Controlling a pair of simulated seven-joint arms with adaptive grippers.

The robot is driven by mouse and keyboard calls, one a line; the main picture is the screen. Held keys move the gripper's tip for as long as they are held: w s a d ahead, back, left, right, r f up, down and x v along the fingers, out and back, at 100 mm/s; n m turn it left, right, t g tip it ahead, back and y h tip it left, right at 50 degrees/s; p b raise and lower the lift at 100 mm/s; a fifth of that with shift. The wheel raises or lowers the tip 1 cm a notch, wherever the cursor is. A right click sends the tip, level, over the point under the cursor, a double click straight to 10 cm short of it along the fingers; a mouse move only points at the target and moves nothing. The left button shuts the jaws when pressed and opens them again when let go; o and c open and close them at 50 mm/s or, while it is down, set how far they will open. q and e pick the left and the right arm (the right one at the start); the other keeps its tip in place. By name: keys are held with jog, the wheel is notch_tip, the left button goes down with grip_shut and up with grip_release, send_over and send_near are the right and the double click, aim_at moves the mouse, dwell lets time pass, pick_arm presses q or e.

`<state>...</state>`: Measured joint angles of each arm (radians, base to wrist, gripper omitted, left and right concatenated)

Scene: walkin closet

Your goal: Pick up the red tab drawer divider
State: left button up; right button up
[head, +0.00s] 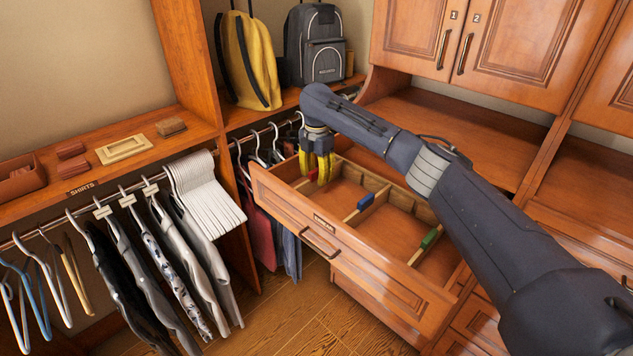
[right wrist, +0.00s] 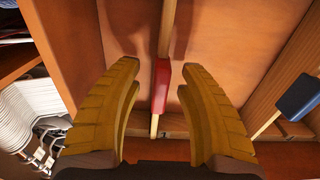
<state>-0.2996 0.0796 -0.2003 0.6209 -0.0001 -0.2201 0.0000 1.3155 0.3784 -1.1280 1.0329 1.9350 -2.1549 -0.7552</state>
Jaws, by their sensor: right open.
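The red tab drawer divider (right wrist: 161,85) stands in the open drawer (head: 340,243), near the drawer's left end. In the right wrist view it is a thin wooden strip with a red tab, lying between my two yellow fingers. In the head view only part of the red tab (head: 312,174) shows beside the fingers. My right gripper (head: 319,178) is open and points down over the divider; in the right wrist view its fingers (right wrist: 160,85) are on either side of the tab, with gaps on both sides. My left gripper is not in view.
A blue-tabbed divider (head: 366,201) and a green-tabbed divider (head: 429,238) stand farther right in the drawer. The drawer front rises at the near side. Hanging clothes and white hangers (head: 203,190) are to the left. A counter (head: 455,133) lies behind the drawer.

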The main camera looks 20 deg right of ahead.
jog(key=shift+f, duration=0.85)
grip_shut()
